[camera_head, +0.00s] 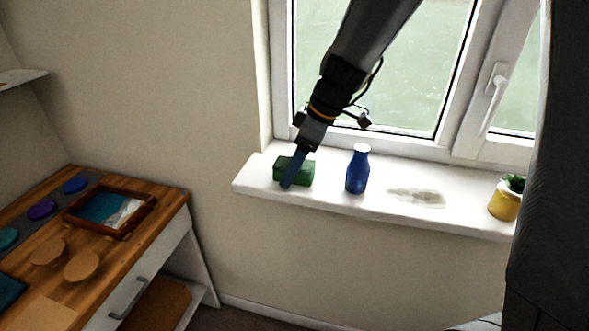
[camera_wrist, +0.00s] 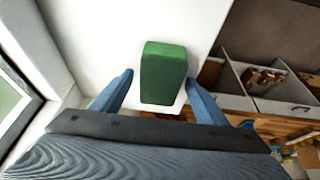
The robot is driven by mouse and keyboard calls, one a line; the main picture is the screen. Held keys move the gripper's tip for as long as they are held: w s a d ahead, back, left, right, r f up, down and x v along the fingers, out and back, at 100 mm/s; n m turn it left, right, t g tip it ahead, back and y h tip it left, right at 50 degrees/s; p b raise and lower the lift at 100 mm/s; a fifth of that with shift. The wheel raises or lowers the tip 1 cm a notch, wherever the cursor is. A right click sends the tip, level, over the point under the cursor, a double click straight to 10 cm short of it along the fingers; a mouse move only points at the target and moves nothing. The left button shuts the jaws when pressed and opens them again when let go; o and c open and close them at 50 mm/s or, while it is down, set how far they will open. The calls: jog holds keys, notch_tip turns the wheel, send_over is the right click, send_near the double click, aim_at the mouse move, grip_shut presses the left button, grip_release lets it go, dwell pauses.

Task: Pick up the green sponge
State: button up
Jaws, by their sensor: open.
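The green sponge (camera_head: 307,172) is a dark green block on the left part of the white windowsill. In the wrist view the sponge (camera_wrist: 163,74) lies ahead, its near end between the two blue fingers. My gripper (camera_head: 289,184) is open, its fingers reaching down at the sponge in the head view. In the wrist view my gripper (camera_wrist: 158,85) has one finger on each side of the sponge, with visible gaps on both sides. A finger hides part of the sponge in the head view.
A blue bottle (camera_head: 357,170) with a white top stands just right of the sponge on the windowsill (camera_head: 330,200). A pale patch (camera_head: 416,197) and a yellow plant pot (camera_head: 504,204) are farther right. The window rises behind; a wooden-topped desk (camera_head: 150,196) stands lower left.

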jog(key=shift+f+b, duration=0.15)
jog(key=shift+b, duration=0.15)
dwell(0.4)
jog(key=c, duration=1.1)
